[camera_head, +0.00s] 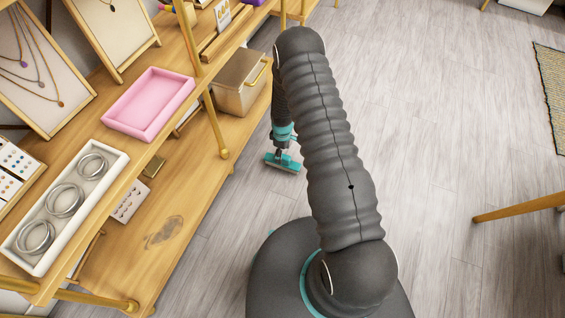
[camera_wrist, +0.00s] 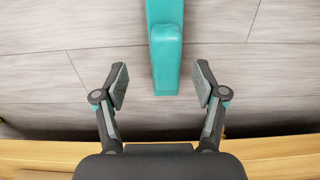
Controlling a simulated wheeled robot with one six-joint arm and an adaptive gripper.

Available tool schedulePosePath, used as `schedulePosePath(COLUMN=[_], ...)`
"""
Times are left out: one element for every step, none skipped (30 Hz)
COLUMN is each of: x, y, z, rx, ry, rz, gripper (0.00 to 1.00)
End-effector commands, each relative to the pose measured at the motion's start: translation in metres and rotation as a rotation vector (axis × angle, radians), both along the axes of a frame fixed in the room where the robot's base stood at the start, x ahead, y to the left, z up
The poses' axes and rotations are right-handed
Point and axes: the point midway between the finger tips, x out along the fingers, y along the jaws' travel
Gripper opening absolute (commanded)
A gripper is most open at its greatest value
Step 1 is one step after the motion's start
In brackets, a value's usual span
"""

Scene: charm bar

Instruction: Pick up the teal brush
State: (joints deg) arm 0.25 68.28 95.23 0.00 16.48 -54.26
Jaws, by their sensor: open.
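The teal brush (camera_head: 283,161) shows on the grey floor beside the wooden shelf, partly hidden by my arm and gripper. In the wrist view the teal brush (camera_wrist: 165,45) runs from the top edge to a blunt rounded end near the middle. My gripper (camera_wrist: 160,83) is open, with one finger on each side of that end and a visible gap on both sides. I cannot tell from this how far the brush lies below the fingertips.
The wooden shelf (camera_head: 160,235) stands close on the left, holding a pink tray (camera_head: 150,125), a white tray (camera_head: 115,168) with silver bangles and a tan box (camera_head: 238,98). Its wooden edge (camera_wrist: 280,145) crosses the wrist view's bottom.

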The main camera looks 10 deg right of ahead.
Motion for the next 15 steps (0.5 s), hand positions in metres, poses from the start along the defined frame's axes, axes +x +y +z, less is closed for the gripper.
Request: schedulePosePath(x=[-0.001, -0.002, -0.003, -0.004, -0.006, -0.007, -0.008, -0.009, -0.008, -0.008, -0.008, -0.008, -0.008, -0.008, -0.007], y=[0.0, 0.0, 0.001, 0.001, 0.001, 0.001, 0.002, 0.002, 0.002, 0.002, 0.002, 0.002, 0.002, 0.002, 0.002], z=[-0.004, -0.006, -0.011, -0.015, -0.019, -0.025, -0.029, -0.033, -0.039, -0.042, -0.045, -0.048, -0.049, -0.05, -0.051], rx=[0.0, 0.0, 0.0, 0.0, 0.0, 0.0, 0.0, 0.0, 0.001, 0.001, 0.001, 0.001, 0.0, 0.001, 0.001], ry=[0.001, 0.001, 0.001, 0.002, 0.004, 0.004, 0.002, 0.002, 0.001, 0.001, 0.001, 0.001, 0.0, -0.001, -0.001], rz=[0.0, 0.0, 0.0, 0.0, 0.0, 0.0, 0.0, 0.0, 0.0, 0.0, 0.0, 0.0, 0.0, 0.0, 0.0], gripper=[0.71, 0.71, 0.71, 0.71, 0.71, 0.71, 0.71, 0.71, 0.71, 0.71, 0.71, 0.71, 0.71, 0.71, 0.71])
